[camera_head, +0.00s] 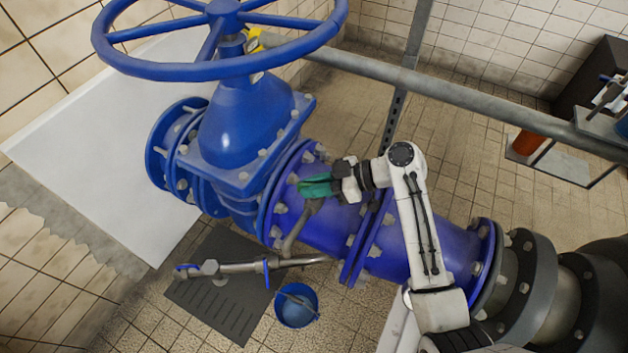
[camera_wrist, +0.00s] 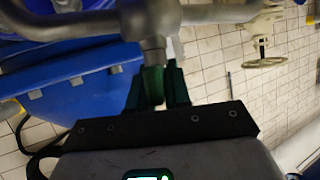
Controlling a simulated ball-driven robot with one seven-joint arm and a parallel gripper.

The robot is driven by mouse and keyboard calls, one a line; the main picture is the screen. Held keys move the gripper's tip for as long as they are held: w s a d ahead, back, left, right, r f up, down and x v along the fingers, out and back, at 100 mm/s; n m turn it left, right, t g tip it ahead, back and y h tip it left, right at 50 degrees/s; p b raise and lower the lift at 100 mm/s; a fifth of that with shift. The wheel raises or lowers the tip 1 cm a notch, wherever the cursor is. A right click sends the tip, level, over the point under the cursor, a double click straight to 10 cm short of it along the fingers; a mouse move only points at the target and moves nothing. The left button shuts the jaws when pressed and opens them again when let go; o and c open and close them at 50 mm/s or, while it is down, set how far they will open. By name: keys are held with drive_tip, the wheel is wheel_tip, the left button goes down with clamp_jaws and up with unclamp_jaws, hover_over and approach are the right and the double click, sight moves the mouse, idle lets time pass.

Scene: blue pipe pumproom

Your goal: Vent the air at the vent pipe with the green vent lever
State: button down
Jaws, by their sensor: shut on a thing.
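The grey vent pipe (camera_head: 294,236) rises from the side of the blue pipe and bends down to the horizontal pipe below. In the wrist view, the vent pipe (camera_wrist: 205,14) crosses the top, with a metal valve body in the middle. The green vent lever (camera_wrist: 153,86) sticks down from that valve body, between the dark green fingers of my gripper (camera_wrist: 158,78). In the head view, my gripper (camera_head: 318,186) reaches in from the right at the pipe's top end, shut on the lever. The fingers hide most of the lever there.
A large blue handwheel (camera_head: 222,72) stands over the blue gate valve (camera_head: 240,130) at the left. A blue bucket (camera_head: 296,306) sits on the floor below the vent pipe. A grey rail (camera_head: 450,92) runs behind the blue pipe (camera_head: 330,232). Tiled floor lies beyond.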

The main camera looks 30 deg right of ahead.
drive_tip(key=shift+m+t+h+p, duration=1.25)
drive_tip(key=shift+m+t+h, duration=0.5)
drive_tip(key=shift+m, duration=0.45)
drive_tip(key=shift+w+d, duration=0.1)
drive_tip(key=c, duration=1.2)
unclamp_jaws()
drive_tip(key=shift+o, duration=0.2)
drive_tip(key=v, duration=1)
drive_tip(key=shift+s+r, duration=0.2)
drive_tip(key=shift+s, duration=0.15)
drive_tip(key=shift+d, duration=0.1)
